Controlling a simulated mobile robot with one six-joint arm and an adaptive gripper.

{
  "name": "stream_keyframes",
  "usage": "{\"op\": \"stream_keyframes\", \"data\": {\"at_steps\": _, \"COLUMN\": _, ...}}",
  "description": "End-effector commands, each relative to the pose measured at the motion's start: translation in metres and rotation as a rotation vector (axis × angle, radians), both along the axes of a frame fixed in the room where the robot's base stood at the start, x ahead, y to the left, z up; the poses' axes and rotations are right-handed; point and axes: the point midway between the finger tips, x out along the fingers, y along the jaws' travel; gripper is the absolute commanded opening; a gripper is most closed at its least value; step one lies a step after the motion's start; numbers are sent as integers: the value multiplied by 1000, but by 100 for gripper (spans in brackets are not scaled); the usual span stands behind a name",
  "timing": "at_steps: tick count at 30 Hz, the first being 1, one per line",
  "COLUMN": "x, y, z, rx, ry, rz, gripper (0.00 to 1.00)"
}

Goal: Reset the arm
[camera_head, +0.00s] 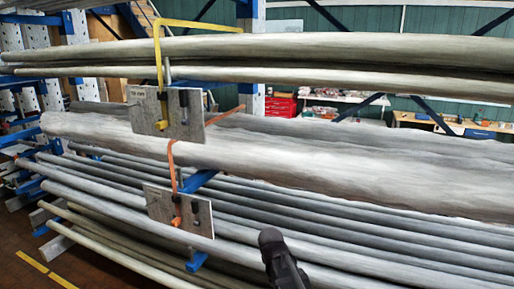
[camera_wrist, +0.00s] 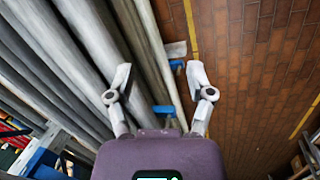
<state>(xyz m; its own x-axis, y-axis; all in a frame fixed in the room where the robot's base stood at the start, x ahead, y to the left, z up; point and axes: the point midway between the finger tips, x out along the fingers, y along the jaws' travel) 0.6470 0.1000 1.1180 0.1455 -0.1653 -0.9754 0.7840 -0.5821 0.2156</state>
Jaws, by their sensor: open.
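My gripper (camera_wrist: 160,90) shows in the wrist view with its two metal fingers spread wide apart. It is open, and nothing is between the fingertips. Behind the fingers, the wrist view shows long grey pipes (camera_wrist: 95,40) and the brick floor (camera_wrist: 240,70). In the head view a dark part of my arm (camera_head: 280,258) rises at the bottom centre, in front of the lower pipes. My fingers cannot be made out in the head view.
Long pipes (camera_head: 300,160) lie across a blue rack (camera_head: 250,95). Two grey plates, an upper one (camera_head: 140,105) and a lower one (camera_head: 160,203), hang by a yellow hook (camera_head: 157,50) and an orange hook (camera_head: 172,160). A red box (camera_head: 281,106) stands behind. Floor (camera_head: 20,245) shows at lower left.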

Motion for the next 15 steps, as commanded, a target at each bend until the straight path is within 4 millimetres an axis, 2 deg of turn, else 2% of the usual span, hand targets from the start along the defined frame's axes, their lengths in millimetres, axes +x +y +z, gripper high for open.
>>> {"op": "stream_keyframes", "data": {"at_steps": 1, "x": -15, "y": -16, "z": -18, "rx": 23, "ry": 4, "rz": -89, "gripper": 69}}
{"op": "stream_keyframes", "data": {"at_steps": 6, "x": -52, "y": -54, "z": -48, "rx": 108, "ry": 20, "rz": -403, "gripper": 69}}
{"op": "stream_keyframes", "data": {"at_steps": 12, "x": -90, "y": -85, "z": -74, "rx": 182, "ry": 42, "rz": -726, "gripper": 69}}
{"op": "stream_keyframes", "data": {"at_steps": 15, "x": -102, "y": -94, "z": -81, "rx": 204, "ry": 51, "rz": -834, "gripper": 69}}
